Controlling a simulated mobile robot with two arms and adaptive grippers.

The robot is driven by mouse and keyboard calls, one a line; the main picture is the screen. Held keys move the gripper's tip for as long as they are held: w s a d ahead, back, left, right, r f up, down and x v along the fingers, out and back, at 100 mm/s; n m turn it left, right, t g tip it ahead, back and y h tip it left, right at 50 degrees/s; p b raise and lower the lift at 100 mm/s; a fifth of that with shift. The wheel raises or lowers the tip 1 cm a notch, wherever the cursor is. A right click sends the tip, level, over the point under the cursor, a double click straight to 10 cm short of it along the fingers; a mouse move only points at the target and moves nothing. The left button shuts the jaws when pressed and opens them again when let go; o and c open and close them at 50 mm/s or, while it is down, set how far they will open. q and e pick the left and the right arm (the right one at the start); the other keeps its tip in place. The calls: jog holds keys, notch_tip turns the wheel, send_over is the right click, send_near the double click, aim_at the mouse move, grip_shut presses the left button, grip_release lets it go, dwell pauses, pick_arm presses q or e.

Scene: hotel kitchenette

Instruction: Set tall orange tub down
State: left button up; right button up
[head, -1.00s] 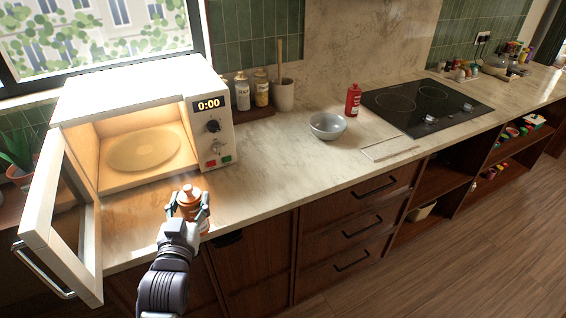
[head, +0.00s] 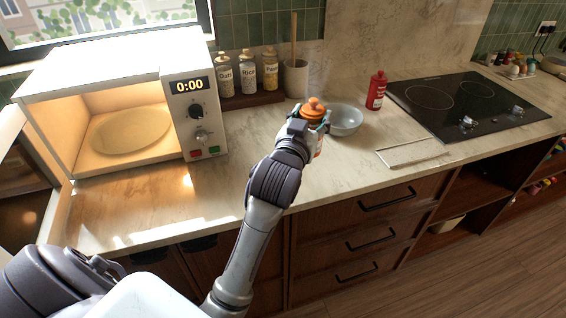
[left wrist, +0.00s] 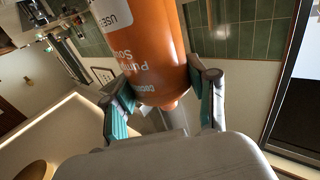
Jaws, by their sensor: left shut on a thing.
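The tall orange tub (head: 313,107) is upright in my left gripper (head: 308,122), in front of and slightly left of the grey bowl (head: 345,119) in the head view. Its orange lid shows above the fingers; most of its body is hidden behind the gripper and arm. In the left wrist view the tub (left wrist: 146,45) appears upside down with "Pumpkin Soup" lettering, between the two fingers of the left gripper (left wrist: 165,105). I cannot tell whether its base touches the counter (head: 240,175). My right gripper is not in view.
An open, lit microwave (head: 192,120) stands at the left. Behind are several jars (head: 247,76) and a utensil crock (head: 296,78). A red bottle (head: 376,91) and black hob (head: 460,105) are to the right. The counter between microwave and tub is clear.

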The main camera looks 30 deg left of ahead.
pick_arm(q)
jog(key=shift+w+a+r, duration=0.2)
jog(key=shift+a+r, duration=0.15)
jog(key=shift+r, duration=0.05)
jog(key=shift+w+a+f, duration=0.1)
jog(key=shift+w+a, duration=0.05)
jog(key=shift+a, duration=0.2)
jog(key=w+a+f+p, duration=0.1)
jog(key=a+f+p, duration=0.1)
jog(key=a+f, duration=0.8)
jog(key=shift+w+a+f, duration=0.3)
jog(key=shift+a+f, duration=0.05)
jog(key=shift+a, duration=0.1)
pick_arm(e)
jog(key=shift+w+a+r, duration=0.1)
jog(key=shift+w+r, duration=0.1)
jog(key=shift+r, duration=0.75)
pick_arm(q)
jog(key=shift+f, duration=0.1)
jog(key=o, duration=1.4)
